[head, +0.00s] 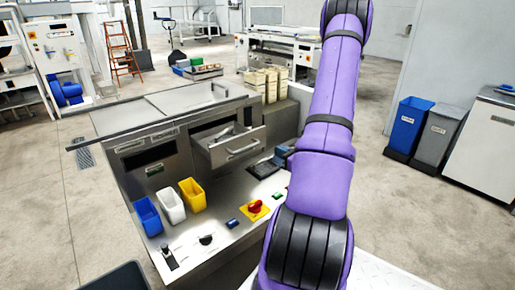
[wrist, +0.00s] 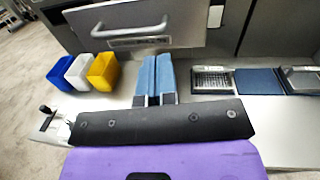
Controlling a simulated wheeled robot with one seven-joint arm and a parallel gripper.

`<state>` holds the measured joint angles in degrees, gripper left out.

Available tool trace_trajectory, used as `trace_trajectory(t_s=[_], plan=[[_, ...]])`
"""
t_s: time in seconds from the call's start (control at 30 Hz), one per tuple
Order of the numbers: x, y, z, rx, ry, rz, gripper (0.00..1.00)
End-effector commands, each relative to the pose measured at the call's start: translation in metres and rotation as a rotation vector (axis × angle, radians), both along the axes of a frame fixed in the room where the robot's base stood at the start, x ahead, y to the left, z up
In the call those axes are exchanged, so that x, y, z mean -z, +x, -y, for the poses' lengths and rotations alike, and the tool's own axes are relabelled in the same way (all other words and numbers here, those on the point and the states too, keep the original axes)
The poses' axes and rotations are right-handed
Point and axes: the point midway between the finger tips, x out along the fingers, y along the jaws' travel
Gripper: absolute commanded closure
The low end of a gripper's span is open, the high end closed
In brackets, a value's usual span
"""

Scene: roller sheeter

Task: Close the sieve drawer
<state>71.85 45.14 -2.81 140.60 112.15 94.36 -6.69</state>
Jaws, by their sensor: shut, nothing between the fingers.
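The sieve drawer (head: 232,146) is a metal drawer with a bar handle. In the head view it stands pulled out of the steel machine cabinet, and its inside shows from above. My gripper (wrist: 157,58) has two blue fingers close together, shut and empty. In the head view my purple arm hides much of the gripper.
Blue, white and yellow bins (head: 171,205) stand on the counter left of my arm. A red knob on a yellow base (head: 256,208) sits on the counter. In the wrist view a dark grille (wrist: 212,82) and a blue panel (wrist: 257,81) lie right of my fingers.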

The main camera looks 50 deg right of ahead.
Motion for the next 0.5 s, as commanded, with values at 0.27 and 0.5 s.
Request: trace_trajectory(t_s=[0.27,0.5], plan=[[0.023,-0.019,0.022,0.129,0.040,0.001,1.00],[0.022,0.013,0.029,0.124,0.037,0.002,1.00]])
